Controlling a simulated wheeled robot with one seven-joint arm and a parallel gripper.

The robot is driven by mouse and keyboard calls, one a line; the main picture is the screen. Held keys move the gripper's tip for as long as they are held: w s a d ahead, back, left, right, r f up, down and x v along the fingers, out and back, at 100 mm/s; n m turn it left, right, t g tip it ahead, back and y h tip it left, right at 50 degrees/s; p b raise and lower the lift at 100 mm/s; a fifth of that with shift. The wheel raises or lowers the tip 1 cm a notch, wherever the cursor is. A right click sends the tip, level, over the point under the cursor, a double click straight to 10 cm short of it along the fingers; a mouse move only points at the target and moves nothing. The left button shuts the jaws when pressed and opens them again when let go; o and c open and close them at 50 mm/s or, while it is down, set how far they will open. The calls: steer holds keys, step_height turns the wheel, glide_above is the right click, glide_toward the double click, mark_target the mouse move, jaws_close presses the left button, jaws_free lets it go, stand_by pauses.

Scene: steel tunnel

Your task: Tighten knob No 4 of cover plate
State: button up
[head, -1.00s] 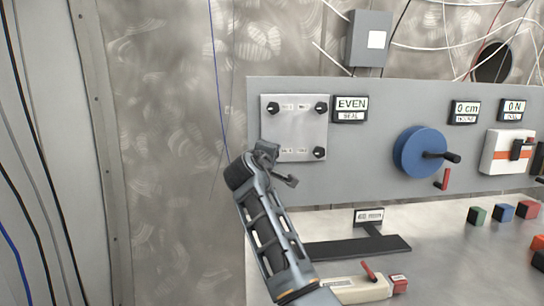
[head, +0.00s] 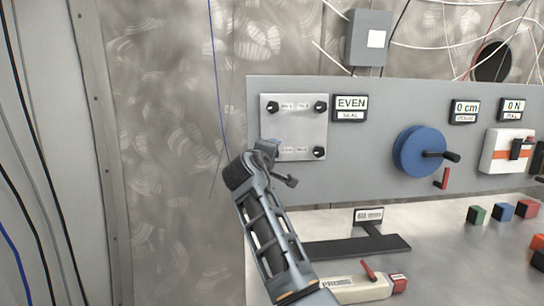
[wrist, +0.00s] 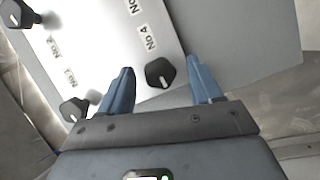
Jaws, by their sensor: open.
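The cover plate (head: 298,130) is a pale square on the grey panel, with black knobs at its corners. In the head view my gripper (head: 281,163) is at the plate's lower left corner and hides the knob there. In the wrist view my gripper (wrist: 160,66) is open, with a blue finger on each side of a black knob (wrist: 160,73). A label reading No 4 (wrist: 151,38) is beside this knob. Gaps show between knob and fingers. Two other knobs show at the left, one upper (wrist: 15,13) and one lower (wrist: 75,109).
The EVEN seal display (head: 350,108) is right of the plate. Farther right are a blue handwheel (head: 418,151) and a white box with an orange stripe (head: 502,153). Below are a dark stand (head: 350,247), a cream tool (head: 355,289) and several coloured cubes.

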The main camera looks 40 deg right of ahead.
steer(key=v, duration=0.7)
steer(key=shift+b, duration=0.35)
steer(key=shift+a, duration=0.1)
